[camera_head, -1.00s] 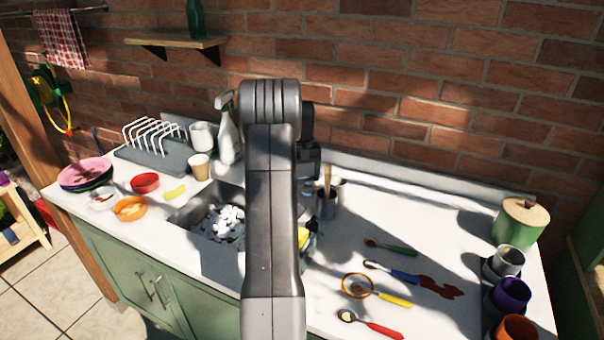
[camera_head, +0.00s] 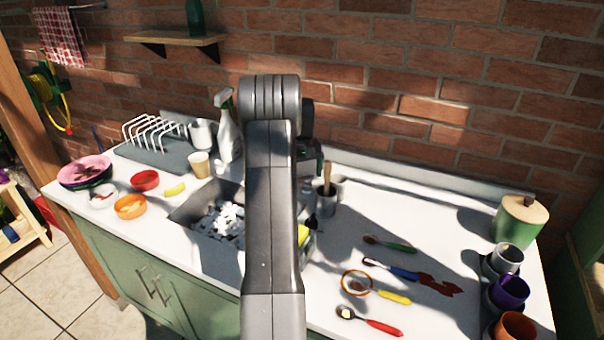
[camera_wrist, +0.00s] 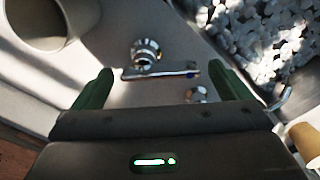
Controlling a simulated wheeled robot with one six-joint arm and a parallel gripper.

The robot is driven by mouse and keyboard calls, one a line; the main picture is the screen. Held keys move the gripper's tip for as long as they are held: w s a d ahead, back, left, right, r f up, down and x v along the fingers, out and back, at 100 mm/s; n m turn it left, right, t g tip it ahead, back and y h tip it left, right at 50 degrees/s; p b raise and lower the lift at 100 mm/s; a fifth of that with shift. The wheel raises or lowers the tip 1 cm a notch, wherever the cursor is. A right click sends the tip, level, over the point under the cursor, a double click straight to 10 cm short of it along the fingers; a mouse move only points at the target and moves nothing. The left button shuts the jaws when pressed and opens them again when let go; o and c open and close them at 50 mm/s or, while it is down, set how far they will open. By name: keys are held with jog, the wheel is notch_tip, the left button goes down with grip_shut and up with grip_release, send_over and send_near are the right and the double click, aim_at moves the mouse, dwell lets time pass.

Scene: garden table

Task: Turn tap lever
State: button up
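The tap's chrome lever (camera_wrist: 160,74) lies across the middle of the wrist view, with a small blue mark near its right end. The round chrome tap body (camera_wrist: 146,50) is just above it in the picture. My gripper (camera_wrist: 163,71) is open, its two green fingers apart on either side of the lever, with no clear contact visible. A smaller chrome fitting (camera_wrist: 197,94) sits just below the lever's right end. In the head view my arm hides the tap and most of the gripper.
The sink (camera_head: 190,208) holds white foam (camera_wrist: 270,40). A spray bottle (camera_head: 228,135), a beige cup (camera_head: 199,165) and a dish rack (camera_head: 165,152) stand left of my arm. A pot with a wooden handle (camera_head: 326,198) stands close on the right. Spoons lie farther right.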

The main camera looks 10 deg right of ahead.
notch_tip(320, 180, up, 14)
jog(key=b, duration=0.1)
dwell(0.6)
jog(key=shift+f, duration=0.15)
notch_tip(320, 180, down, 14)
jog(key=shift+p, duration=0.5)
dwell(0.3)
